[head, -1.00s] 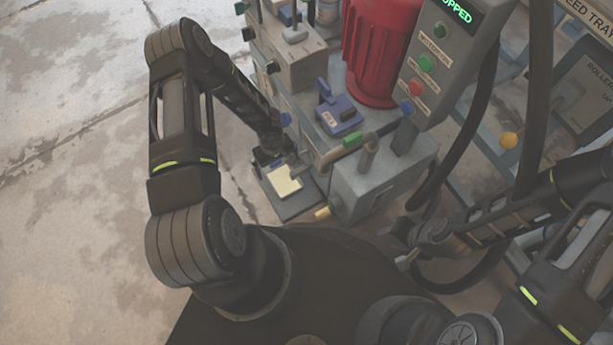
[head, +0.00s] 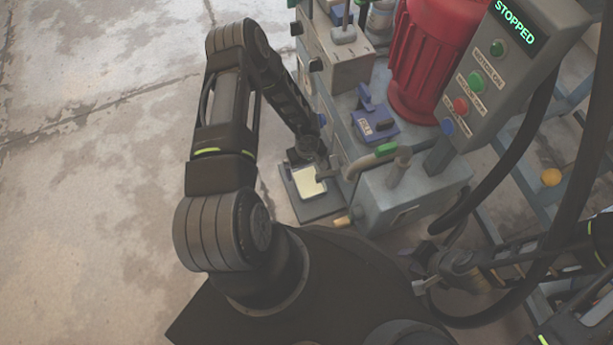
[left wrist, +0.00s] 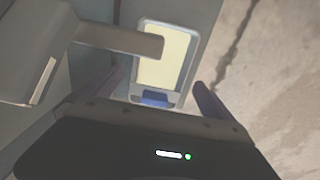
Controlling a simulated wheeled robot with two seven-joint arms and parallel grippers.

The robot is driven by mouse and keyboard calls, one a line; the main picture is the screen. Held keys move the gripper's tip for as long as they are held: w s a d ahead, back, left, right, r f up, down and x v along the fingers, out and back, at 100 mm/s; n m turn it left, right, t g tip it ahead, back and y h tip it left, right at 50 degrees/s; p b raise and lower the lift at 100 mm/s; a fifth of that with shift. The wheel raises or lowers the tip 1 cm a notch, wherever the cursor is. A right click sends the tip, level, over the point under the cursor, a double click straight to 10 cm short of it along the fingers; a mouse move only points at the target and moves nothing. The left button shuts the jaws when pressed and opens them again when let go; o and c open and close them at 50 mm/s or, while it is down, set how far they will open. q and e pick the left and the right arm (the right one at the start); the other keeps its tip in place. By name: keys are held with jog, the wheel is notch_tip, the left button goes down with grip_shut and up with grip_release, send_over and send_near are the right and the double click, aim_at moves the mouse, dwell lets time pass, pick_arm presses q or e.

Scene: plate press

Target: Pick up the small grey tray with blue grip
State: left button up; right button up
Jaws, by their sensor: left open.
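The small grey tray (left wrist: 180,97) has a pale yellow sheet inside and a blue grip (left wrist: 155,98) at its near end. In the head view the tray (head: 309,183) sits low beside the machine, on a dark grey platform. My left gripper (left wrist: 157,88) is open and empty, with one finger on each side of the blue grip and the grip between them in the picture. I cannot tell whether the fingers reach its depth. In the head view my left gripper (head: 316,162) partly hides the tray. My right gripper (head: 420,283) is at lower right, small and partly unclear.
A grey bar (left wrist: 125,38) juts over part of the tray. The machine carries a red motor (head: 425,65), a blue clamp-like part (head: 374,124), a green-tipped lever (head: 386,149) and a control box (head: 500,75) reading STOPPED. Open concrete floor (head: 90,180) lies to the left.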

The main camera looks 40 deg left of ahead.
aim_at(306, 178)
pick_arm(q)
jog(key=f+b, duration=0.1)
jog(key=f, duration=0.1)
jog(key=f+b, duration=0.2)
jog(key=f, duration=0.1)
jog(key=shift+w+a+f, duration=0.1)
jog(key=shift+w+a, duration=0.05)
jog(key=shift+a, duration=0.05)
dwell(0.5)
jog(key=c, duration=1.7)
jog(key=shift+c, duration=0.2)
